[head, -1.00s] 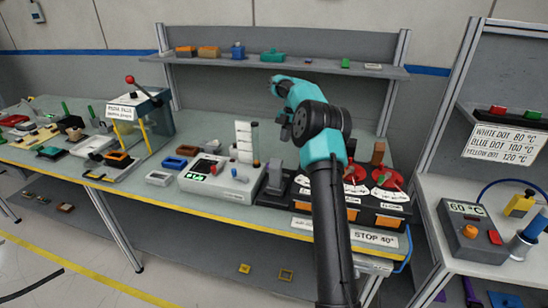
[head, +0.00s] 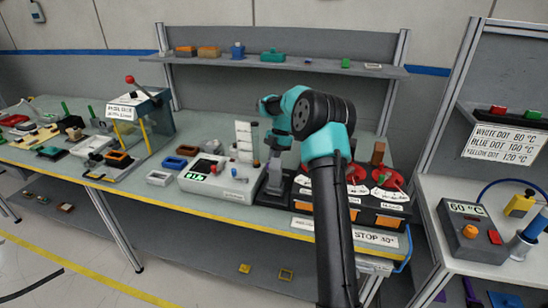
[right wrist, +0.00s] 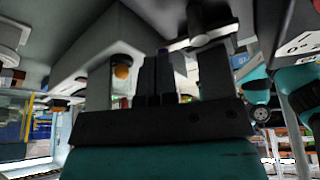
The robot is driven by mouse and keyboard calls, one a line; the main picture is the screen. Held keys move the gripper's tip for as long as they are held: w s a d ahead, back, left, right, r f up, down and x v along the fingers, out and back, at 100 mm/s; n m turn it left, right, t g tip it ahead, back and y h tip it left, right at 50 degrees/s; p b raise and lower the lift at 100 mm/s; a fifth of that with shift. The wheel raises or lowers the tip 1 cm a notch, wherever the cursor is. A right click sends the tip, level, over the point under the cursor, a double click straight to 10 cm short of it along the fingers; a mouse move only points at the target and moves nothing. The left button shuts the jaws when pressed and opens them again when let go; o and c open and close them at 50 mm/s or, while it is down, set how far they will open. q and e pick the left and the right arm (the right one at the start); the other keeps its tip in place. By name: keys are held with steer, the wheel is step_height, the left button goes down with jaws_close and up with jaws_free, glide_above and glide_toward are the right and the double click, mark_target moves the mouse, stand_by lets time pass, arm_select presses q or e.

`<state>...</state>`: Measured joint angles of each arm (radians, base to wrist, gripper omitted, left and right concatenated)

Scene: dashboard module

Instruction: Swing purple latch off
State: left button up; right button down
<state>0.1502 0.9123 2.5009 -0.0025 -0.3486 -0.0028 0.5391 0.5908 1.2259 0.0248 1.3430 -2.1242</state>
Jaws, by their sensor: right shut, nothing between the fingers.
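I cannot make out a purple latch for certain in either view. My right gripper (head: 273,188) points down in the head view, at the dark grey block between the white console and the red-topped stations. In the right wrist view, its two dark fingers (right wrist: 158,76) are together with nothing between them. Whether they touch anything is unclear. My left gripper is in neither view.
A white console (head: 222,184) with a green display stands left of the gripper. Red-topped stations (head: 355,174) stand to the right. A shelf (head: 315,68) with small blocks runs behind. The bench's yellow edge (head: 190,206) is in front.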

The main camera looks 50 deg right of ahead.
steer(key=shift+a+n, duration=0.6)
steer(key=shift+a, duration=0.2)
steer(key=shift+d+f, duration=0.1)
steer(key=shift+d, duration=0.05)
steer(key=shift+s+d, duration=0.25)
steer(key=shift+d, duration=0.35)
